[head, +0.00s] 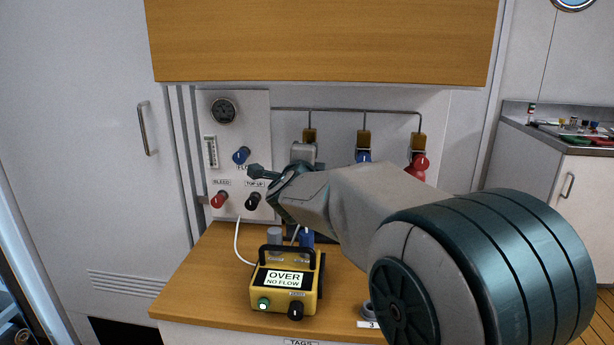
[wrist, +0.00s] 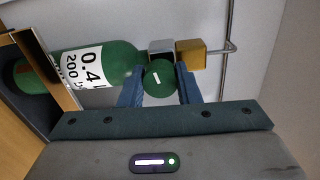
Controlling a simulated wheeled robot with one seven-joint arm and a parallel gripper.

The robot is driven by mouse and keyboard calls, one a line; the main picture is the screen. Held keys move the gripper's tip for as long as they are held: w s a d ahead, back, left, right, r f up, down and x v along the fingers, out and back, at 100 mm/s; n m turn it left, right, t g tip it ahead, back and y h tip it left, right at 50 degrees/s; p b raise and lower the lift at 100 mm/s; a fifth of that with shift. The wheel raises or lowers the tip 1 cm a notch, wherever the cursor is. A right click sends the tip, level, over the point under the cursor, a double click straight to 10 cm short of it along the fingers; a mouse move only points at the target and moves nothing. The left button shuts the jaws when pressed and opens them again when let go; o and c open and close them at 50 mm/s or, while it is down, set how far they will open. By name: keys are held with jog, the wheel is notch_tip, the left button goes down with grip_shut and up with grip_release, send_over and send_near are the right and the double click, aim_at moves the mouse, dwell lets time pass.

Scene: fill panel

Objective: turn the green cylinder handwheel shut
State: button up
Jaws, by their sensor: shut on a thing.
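The green cylinder (wrist: 112,62) shows in the wrist view with a white label reading "0.4" and "200". Its round green handwheel (wrist: 160,78), with a short white mark on its face, sits beside a grey block and a brass block. My gripper (wrist: 160,88) has its two blue fingers on either side of the handwheel and is shut on it. In the head view my arm covers the green cylinder and its handwheel, and the fingertips cannot be made out there.
A blue handwheel (head: 363,156) and a red handwheel (head: 420,163) are right of my gripper under the pipe. The panel (head: 228,135) at left carries a gauge and several knobs. A yellow meter (head: 283,284) reading "OVER NO FLOW" stands on the wooden counter (head: 200,285). A wooden cabinet (head: 320,40) hangs above.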

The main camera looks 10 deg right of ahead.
jog(key=m+b, duration=0.4)
jog(key=shift+f+m, duration=0.15)
jog(key=shift+m, duration=0.15)
jog(key=m+b, duration=0.9)
jog(key=m, duration=0.1)
jog(key=shift+t, duration=0.3)
jog(key=shift+m+b, duration=1.75)
jog(key=shift+m, duration=0.95)
jog(key=o, duration=1)
jog(key=shift+c, duration=0.2)
jog(key=shift+s, duration=0.1)
